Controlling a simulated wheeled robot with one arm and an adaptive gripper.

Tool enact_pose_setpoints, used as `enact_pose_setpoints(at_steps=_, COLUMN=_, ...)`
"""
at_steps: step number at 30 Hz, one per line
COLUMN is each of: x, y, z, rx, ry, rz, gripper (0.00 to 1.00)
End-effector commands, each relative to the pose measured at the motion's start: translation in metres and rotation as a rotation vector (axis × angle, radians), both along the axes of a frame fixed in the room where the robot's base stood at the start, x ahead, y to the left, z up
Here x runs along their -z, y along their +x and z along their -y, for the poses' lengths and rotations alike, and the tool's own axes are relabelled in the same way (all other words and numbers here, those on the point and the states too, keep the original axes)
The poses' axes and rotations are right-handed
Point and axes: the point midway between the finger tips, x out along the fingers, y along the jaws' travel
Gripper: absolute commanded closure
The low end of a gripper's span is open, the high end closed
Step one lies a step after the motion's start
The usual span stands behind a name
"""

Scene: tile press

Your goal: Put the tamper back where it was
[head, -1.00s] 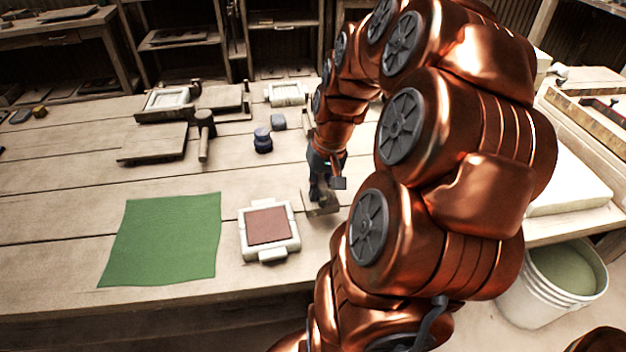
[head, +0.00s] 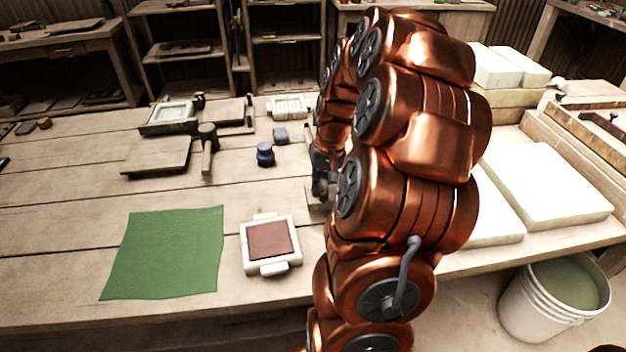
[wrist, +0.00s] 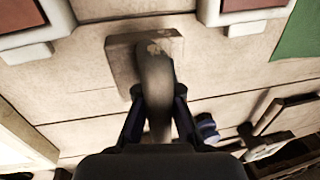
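The tamper has a square wooden base (wrist: 122,62) and a rounded upright handle. In the wrist view my gripper (wrist: 158,95) has its two fingers on either side of the handle and appears closed on it. In the head view my gripper (head: 320,182) is to the right of the dark blue jar, and a small part of the tamper base (head: 315,207) shows below it. My arm hides the rest of the tamper there. The base looks to be at or close to the tabletop; I cannot tell whether it touches.
A white mould with a red-brown tile (head: 270,241) and a green cloth (head: 165,252) lie left of my gripper. A second tile mould (wrist: 28,45) shows in the wrist view.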

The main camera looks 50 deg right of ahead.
Motion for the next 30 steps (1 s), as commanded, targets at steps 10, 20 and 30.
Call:
enact_pose_setpoints(at_steps=10, x=0.004, y=0.042, z=0.028, rx=0.0, ry=-0.001, rz=0.002, gripper=1.0)
enact_pose_setpoints(at_steps=20, x=0.009, y=0.054, z=0.036, rx=0.0, ry=-0.001, rz=0.001, gripper=1.0)
enact_pose_setpoints(at_steps=30, x=0.041, y=0.054, z=0.036, rx=0.0, ry=0.0, rz=0.0, gripper=1.0)
